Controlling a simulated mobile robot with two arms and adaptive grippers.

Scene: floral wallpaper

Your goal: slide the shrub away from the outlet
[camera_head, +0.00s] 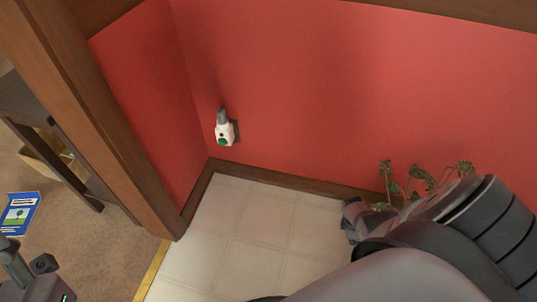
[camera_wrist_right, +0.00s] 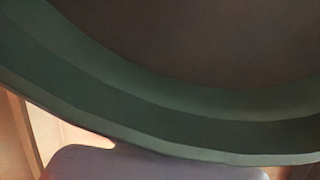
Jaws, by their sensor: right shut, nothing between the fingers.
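The shrub (camera_head: 425,180) shows as a few leafy green stems against the red wall at the right of the head view; its lower part is hidden behind my right arm. The outlet (camera_head: 236,130) is on the wall left of it, with a white and grey plug-in device (camera_head: 224,128) on it. My right gripper (camera_head: 352,220) is low by the wall, just left of the shrub, shut and empty. In the right wrist view, a large curved dark green surface (camera_wrist_right: 150,110), perhaps the shrub's pot, fills much of the picture; contact cannot be told. A part of my left arm shows at lower left, its fingertips unclear.
Pale floor tiles (camera_head: 235,225) are clear below the outlet. A brown wooden post (camera_head: 100,120) and the wall corner bound the left side. Beyond it are carpet, a dark table (camera_head: 30,110) and a blue book (camera_head: 18,213).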

